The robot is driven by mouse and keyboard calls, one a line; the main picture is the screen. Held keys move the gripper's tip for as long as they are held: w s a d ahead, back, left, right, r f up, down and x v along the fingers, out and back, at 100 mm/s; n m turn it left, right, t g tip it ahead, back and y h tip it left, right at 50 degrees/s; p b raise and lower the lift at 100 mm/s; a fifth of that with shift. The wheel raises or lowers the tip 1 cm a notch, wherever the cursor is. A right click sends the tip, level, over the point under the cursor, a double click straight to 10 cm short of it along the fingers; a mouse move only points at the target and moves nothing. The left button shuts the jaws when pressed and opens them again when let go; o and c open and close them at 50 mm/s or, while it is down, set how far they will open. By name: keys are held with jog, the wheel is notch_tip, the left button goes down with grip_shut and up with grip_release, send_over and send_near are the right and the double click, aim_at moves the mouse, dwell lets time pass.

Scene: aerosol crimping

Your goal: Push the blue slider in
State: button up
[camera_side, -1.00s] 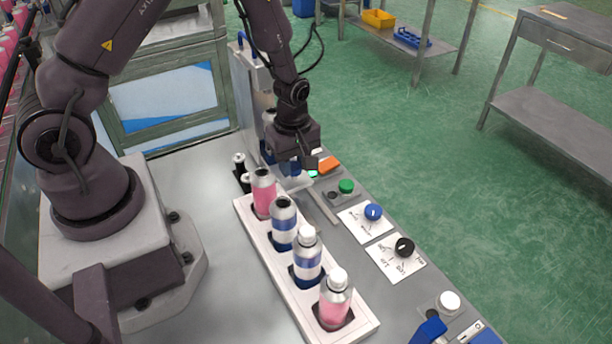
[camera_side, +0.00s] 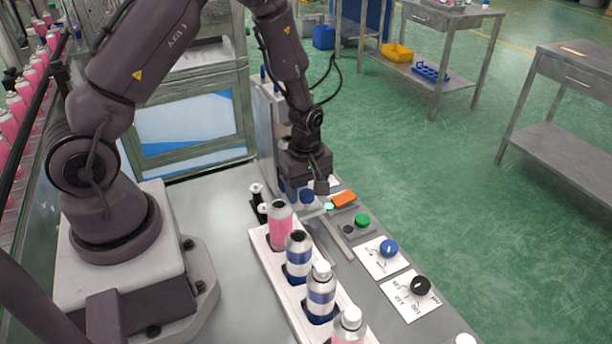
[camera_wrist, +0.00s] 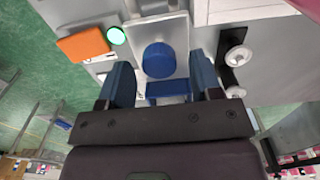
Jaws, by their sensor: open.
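The blue slider has a round blue knob (camera_wrist: 158,60) on a light metal plate in the wrist view, with a blue block (camera_wrist: 168,88) just behind it. My gripper (camera_wrist: 161,72) is open, with one blue finger on each side of the knob and a gap to each. I cannot tell whether the fingers are level with the knob or above it. In the side view my gripper (camera_side: 307,184) points down at the far end of the bench, and a blue part (camera_side: 307,196) shows just under it. The slider is mostly hidden there.
A white rack (camera_side: 262,250) with several bottles runs toward the camera. An orange part (camera_side: 344,199), a green button (camera_side: 362,220), a blue dial (camera_side: 389,247) and a black dial (camera_side: 419,286) lie along the right. Two black-and-white fittings (camera_side: 257,196) stand to the left.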

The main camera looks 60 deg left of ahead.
notch_tip(320, 180, up, 13)
dwell(0.3)
jog(key=shift+f, duration=0.15)
jog(key=s+d+r+m+t, duration=0.2)
jog(key=s+d+r+m, duration=0.1)
jog(key=s+r+m, duration=0.4)
jog(key=s+d+r+m+t, duration=0.3)
jog(key=s+r+m, duration=0.4)
jog(key=r+m, duration=0.3)
jog(key=shift+s+d+r+m+t, duration=0.2)
jog(key=shift+d+r+m+t, duration=0.1)
jog(key=shift+d+r+m, duration=0.25)
